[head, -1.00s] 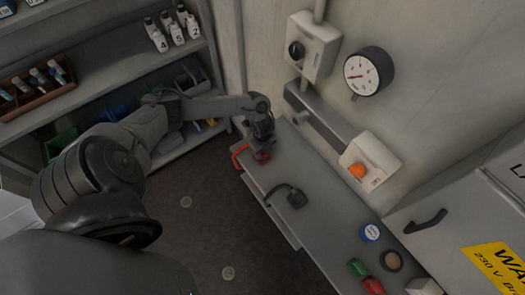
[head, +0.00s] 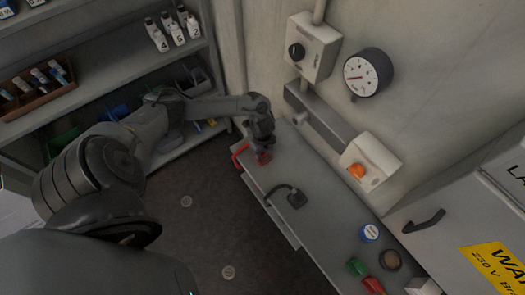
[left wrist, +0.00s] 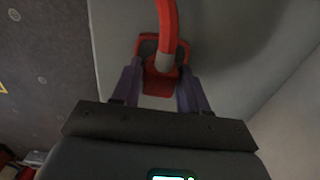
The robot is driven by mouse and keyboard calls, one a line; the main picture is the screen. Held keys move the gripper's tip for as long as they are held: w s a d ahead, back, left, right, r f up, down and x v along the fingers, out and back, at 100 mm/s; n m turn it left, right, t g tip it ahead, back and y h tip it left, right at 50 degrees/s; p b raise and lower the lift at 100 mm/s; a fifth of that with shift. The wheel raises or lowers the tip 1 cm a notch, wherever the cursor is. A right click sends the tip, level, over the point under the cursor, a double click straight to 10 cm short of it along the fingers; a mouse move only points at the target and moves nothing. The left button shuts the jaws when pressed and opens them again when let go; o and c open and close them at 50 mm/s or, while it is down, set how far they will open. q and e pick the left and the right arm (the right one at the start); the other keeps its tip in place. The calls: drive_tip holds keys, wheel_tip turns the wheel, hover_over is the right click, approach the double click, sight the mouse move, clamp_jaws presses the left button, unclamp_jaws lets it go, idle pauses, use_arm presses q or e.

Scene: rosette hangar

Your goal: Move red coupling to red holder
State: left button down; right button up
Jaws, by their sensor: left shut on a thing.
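The red coupling (left wrist: 160,80) is between the two purple-grey fingers of my left gripper (left wrist: 160,98) in the left wrist view. A red hose (left wrist: 168,25) with a grey collar runs up from it. A red loop-shaped part (left wrist: 146,46) shows behind the collar; I cannot tell whether it belongs to the coupling or to a holder. In the head view my left gripper (head: 262,152) points down at the far end of the grey bench, shut on the coupling (head: 262,158). The red hose end (head: 240,153) shows at the bench edge. My right gripper is not in view.
A green item (head: 357,267), a red item (head: 374,286), a blue-and-white round item (head: 369,233) and a brown round item (head: 390,260) are nearer. A switch box (head: 368,163) is on the wall above.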

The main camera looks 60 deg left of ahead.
use_arm(q)
drive_tip(key=shift+f+b, duration=0.3)
drive_tip(key=shift+f, duration=0.2)
drive_tip(key=c, duration=0.5)
unclamp_jaws()
drive_tip(key=shift+r, duration=0.1)
